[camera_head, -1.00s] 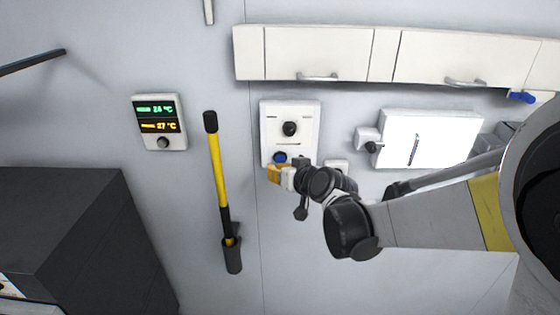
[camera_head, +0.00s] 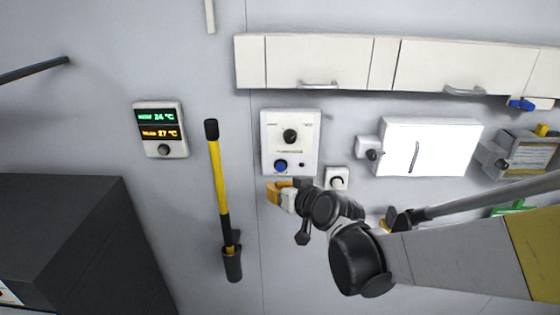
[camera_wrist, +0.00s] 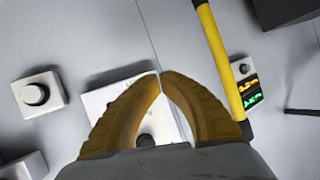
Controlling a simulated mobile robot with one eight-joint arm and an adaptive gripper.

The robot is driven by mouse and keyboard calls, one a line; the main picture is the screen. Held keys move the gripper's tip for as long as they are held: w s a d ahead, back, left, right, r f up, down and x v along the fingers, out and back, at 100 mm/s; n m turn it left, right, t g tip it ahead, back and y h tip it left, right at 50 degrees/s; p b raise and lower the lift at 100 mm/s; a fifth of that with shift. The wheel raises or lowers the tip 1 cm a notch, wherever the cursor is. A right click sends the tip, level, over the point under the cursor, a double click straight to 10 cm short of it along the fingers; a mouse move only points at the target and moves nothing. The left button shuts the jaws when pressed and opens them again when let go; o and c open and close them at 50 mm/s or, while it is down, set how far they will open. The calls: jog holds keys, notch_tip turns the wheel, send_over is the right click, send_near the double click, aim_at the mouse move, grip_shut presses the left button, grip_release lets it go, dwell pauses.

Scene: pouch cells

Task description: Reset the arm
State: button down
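My gripper (camera_head: 275,191) is at the end of my arm, which reaches in from the right in the head view. Its yellow fingers are just below the white wall panel (camera_head: 304,140) in that picture. The panel carries a black knob (camera_head: 290,135) and a blue button (camera_head: 281,166), both uncovered. In the wrist view the two curved fingers of my gripper (camera_wrist: 160,76) meet at their tips. They hold nothing that I can see. The panel shows partly behind them in the wrist view (camera_wrist: 103,101).
A small knob box (camera_head: 337,178) is close to my wrist. A yellow-handled tool (camera_head: 219,180) hangs left of the panel, beside a temperature display (camera_head: 161,129). White cabinets (camera_head: 319,61) run above. A dark cabinet (camera_head: 75,240) stands at lower left.

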jog(key=s+d+f+m+g+h+b, duration=0.1)
jog(key=s+d+f+b, duration=0.5)
jog(key=f+b, duration=0.6)
jog(key=s+d+f+m+g+h+b, duration=0.1)
jog(key=s+d+f+g+h+b, duration=0.1)
jog(key=s+d+f+b, duration=0.5)
jog(key=s+d+f+m+g+h+b, duration=0.1)
jog(key=s+d+f+h+b, duration=0.2)
jog(key=s+f+b, duration=0.9)
jog(key=d+f+b, duration=0.3)
jog(key=f+b, duration=0.2)
jog(key=f, duration=0.2)
jog(key=shift+s+d+f+g+b, duration=0.2)
jog(key=shift+f+g+b, duration=0.1)
jog(key=shift+g, duration=0.1)
jog(key=shift+w, duration=0.1)
